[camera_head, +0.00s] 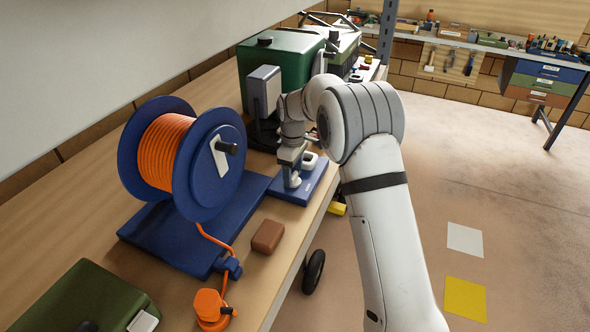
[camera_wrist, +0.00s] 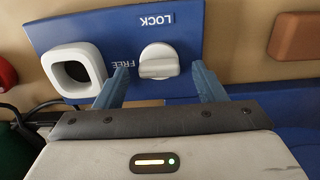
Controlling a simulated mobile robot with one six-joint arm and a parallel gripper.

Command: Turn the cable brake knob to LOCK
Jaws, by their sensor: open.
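The cable brake knob (camera_wrist: 158,62) is a round white knob with a raised grip bar on a blue panel (camera_wrist: 225,45). In the wrist view the panel reads LOCK above the knob and FREE at its left, both upside down. The bar lies roughly level across the picture, with one end toward FREE. My gripper (camera_wrist: 161,80) is open, one finger on each side of the knob's near edge; I cannot tell whether they touch it. In the head view my gripper (camera_head: 290,172) points down over the blue panel (camera_head: 311,190) and mostly hides the knob.
A white square ring (camera_wrist: 75,70) sits on the panel beside the knob. A blue reel (camera_head: 215,165) with orange cable stands left of the panel. A brown block (camera_head: 267,237) lies nearer on the bench. A green machine (camera_head: 280,62) stands behind.

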